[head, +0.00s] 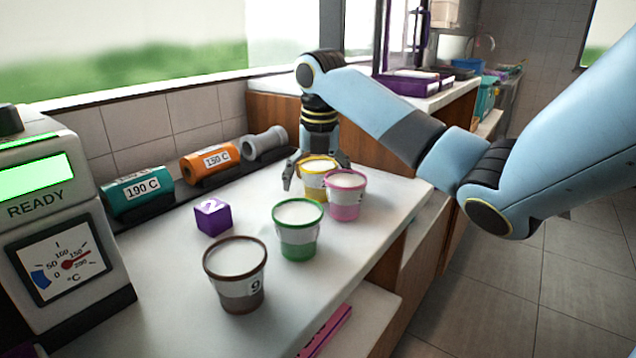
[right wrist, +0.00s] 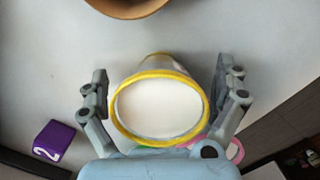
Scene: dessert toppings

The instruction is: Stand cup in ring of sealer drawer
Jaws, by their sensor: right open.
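My right gripper (head: 316,172) points down at the far end of the counter, fingers open on either side of the yellow-rimmed cup (head: 318,186). In the right wrist view, the gripper (right wrist: 162,105) straddles this cup (right wrist: 157,133), with gaps at both sides. A pink cup (head: 345,205) stands close beside it, a green cup (head: 298,242) nearer, and a brown cup (head: 237,290) marked 9 nearest. All stand upright with white tops. A grey machine (head: 30,222) reading READY, with a temperature dial, stands at left. I see no drawer ring. My left gripper is out of view.
A purple cube (head: 212,218) marked 2 lies on the white counter (head: 170,270). Teal (head: 139,192), orange (head: 211,163) and grey (head: 265,143) cylinders lie on a dark rack along the wall. A brown round object (right wrist: 127,6) shows partly in the right wrist view.

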